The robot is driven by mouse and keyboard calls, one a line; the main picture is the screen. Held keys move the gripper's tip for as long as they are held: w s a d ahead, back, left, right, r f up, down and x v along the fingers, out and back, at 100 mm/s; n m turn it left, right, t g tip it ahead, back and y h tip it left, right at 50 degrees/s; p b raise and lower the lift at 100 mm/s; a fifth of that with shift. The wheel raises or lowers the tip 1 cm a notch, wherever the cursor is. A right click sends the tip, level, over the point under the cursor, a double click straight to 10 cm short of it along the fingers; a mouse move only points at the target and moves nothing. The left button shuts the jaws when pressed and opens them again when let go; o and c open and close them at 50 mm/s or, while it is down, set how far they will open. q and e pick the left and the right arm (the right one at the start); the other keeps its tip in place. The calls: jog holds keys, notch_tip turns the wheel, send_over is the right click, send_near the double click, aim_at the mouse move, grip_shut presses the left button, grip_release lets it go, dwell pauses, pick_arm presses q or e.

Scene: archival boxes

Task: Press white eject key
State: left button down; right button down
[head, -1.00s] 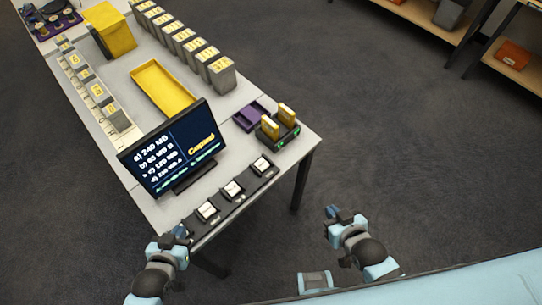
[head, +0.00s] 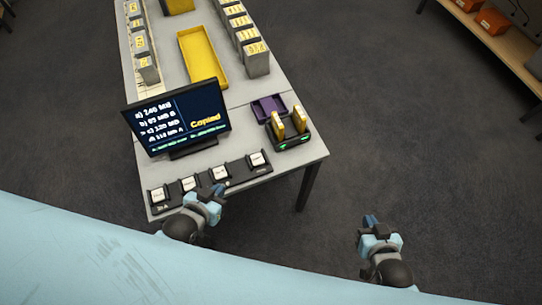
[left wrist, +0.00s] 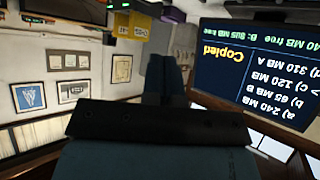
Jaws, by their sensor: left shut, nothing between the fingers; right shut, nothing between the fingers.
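A black key strip (head: 237,177) with several white keys runs along the near edge of the table. The keys include a rightmost one (head: 257,159), one beside it (head: 219,173), and others to the left (head: 189,184). Their labels are too small to read, so I cannot tell which is the eject key. My left gripper (head: 218,189) is shut and empty, just in front of the strip near the second key from the right; contact cannot be told. Its fingers also show in the left wrist view (left wrist: 166,75). My right gripper (head: 370,221) is shut and empty over the floor.
A monitor (head: 176,120) reading "Copied" stands behind the strip. A black dock (head: 290,140) with two yellow cartridges and green lights is at the right, near a purple tray (head: 268,108). A yellow tray (head: 203,58) and grey boxes (head: 255,60) stand farther back.

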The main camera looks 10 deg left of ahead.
pick_arm(q)
jog(key=w+d+m+g+h+b, duration=0.1)
jog(key=w+d+m+g+h, duration=0.15)
jog(key=w+d+h, duration=0.45)
jog(key=w+a+r+g+y+b, duration=0.1)
jog(key=w+g, duration=0.5)
jog(key=w, duration=0.5)
jog(key=shift+a+r+m+b, duration=0.15)
jog(key=shift+r+m+b, duration=0.1)
jog(key=shift+m+b, duration=0.1)
jog(key=shift+s, duration=0.1)
